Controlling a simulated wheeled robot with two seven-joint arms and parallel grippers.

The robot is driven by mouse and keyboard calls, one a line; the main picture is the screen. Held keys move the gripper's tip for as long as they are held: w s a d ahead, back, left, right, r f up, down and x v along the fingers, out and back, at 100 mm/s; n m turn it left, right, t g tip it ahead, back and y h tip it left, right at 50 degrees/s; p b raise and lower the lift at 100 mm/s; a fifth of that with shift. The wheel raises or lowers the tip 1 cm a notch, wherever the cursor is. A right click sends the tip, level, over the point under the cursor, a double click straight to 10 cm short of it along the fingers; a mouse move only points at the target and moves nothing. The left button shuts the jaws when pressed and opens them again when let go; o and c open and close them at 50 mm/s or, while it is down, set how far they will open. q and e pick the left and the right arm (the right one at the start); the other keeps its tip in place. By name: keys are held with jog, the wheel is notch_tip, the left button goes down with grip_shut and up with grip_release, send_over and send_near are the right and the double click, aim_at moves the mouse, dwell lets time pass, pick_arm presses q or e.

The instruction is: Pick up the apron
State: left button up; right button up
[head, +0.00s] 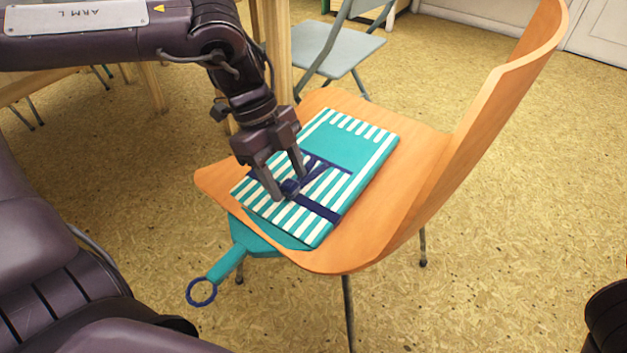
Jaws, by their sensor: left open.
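The apron (345,140) is a folded teal and white striped cloth with a dark blue band and ties. It lies flat on the seat of an orange wooden chair (412,150). A teal part with a dark blue loop (201,292) hangs over the seat's front left edge. My left gripper (289,188) comes down from above with its fingers open around the dark blue knot at the apron's middle. I cannot tell whether the fingertips touch the cloth. My right gripper is not seen.
The chair's tall curved backrest (510,80) rises on the right side of the seat. A grey folding chair (338,52) stands behind, and wooden table legs (277,45) are close behind my left arm.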

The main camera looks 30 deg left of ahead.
pick_arm(q)
jog(key=shift+d+f, duration=0.1)
jog(key=shift+f, duration=0.2)
jog(key=shift+c, duration=0.4)
jog(key=shift+r, duration=0.1)
grip_shut()
